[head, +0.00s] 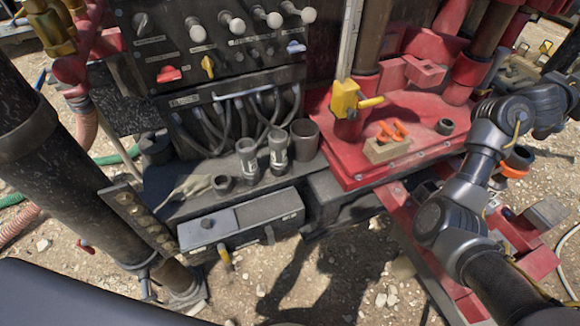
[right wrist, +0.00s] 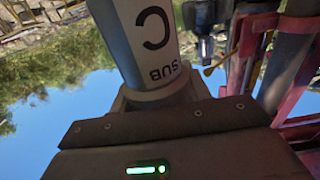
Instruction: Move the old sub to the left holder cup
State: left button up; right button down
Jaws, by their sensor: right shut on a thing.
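In the right wrist view, a pale grey sub (right wrist: 152,45) marked "SUB C", its letters upside down, is held at my right gripper (right wrist: 160,103). The gripper is shut on it. In the head view my right arm enters from the lower right and bends up to the right edge; its gripper and the held sub cannot be made out there. Two grey labelled subs (head: 247,160) (head: 278,152) stand on the dark ledge. My left gripper is not in view.
A control panel with levers (head: 225,30) rises behind the ledge. A red deck (head: 385,120) with a yellow part (head: 350,100) and an orange-handled block (head: 388,148) lies to the right. Gravelly ground shows below.

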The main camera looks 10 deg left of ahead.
jog(key=shift+r, duration=0.2)
jog(key=s+a+f+n+t+y, duration=0.2)
jog(key=s+a+f+n+y, duration=0.1)
jog(key=s+a, duration=0.4)
jog(key=s+a+f+n+t+y, duration=0.3)
jog(key=s+a+f+y, duration=0.3)
jog(key=a, duration=0.7)
jog(key=s+a+f+n+t+y, duration=0.2)
jog(key=s+a+f+n+y, duration=0.3)
jog(key=s+a, duration=0.3)
jog(key=shift+s+a+f+t+y, duration=0.15)
jog(key=shift+a+t+y, duration=0.2)
jog(key=shift+a, duration=0.85)
jog(key=shift+d, duration=0.1)
